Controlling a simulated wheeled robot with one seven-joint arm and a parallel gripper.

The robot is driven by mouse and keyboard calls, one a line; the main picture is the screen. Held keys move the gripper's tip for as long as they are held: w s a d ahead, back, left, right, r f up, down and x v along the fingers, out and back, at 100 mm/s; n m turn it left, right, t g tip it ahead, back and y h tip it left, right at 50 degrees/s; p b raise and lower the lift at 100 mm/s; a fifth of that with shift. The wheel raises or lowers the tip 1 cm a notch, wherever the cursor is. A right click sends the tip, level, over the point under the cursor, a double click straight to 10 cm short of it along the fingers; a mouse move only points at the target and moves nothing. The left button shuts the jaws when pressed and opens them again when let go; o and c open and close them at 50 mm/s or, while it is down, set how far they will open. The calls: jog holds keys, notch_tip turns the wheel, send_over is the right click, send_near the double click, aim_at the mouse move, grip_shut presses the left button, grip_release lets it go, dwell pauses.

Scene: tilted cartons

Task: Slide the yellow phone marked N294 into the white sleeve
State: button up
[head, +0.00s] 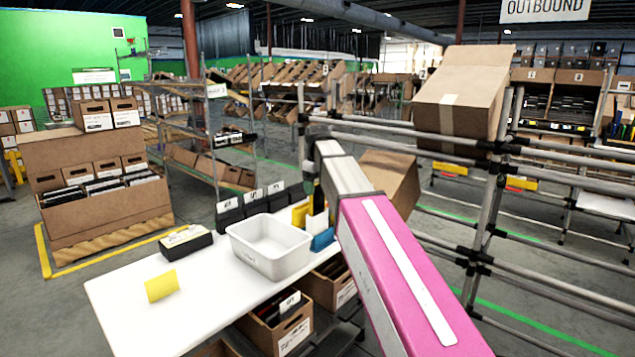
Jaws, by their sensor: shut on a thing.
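My gripper (317,198) is a small dark shape below the end of my pink and white arm, just above the table's back right corner. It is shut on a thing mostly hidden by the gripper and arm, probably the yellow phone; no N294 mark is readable. Directly below is a white upright piece (318,226), which may be the white sleeve. A yellow upright piece (300,214) stands on its left and a blue one (322,240) in front. I cannot tell whether the held thing touches the white piece or is inside it.
A white tub (268,246) stands on the white table (130,318), left of the coloured pieces. A folded yellow card (160,286) and a black box (186,243) are further left. Black bins (255,203) line the back. A pipe rack (480,230) with tilted cartons (455,105) stands right.

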jog(key=shift+f, duration=3.6)
jog(key=shift+f, duration=0.25)
jog(key=o, duration=0.8)
notch_tip(320, 180, up, 11)
jog(key=shift+f, duration=0.1)
notch_tip(320, 180, up, 7)
send_over(318, 205)
jog(key=shift+w, duration=0.45)
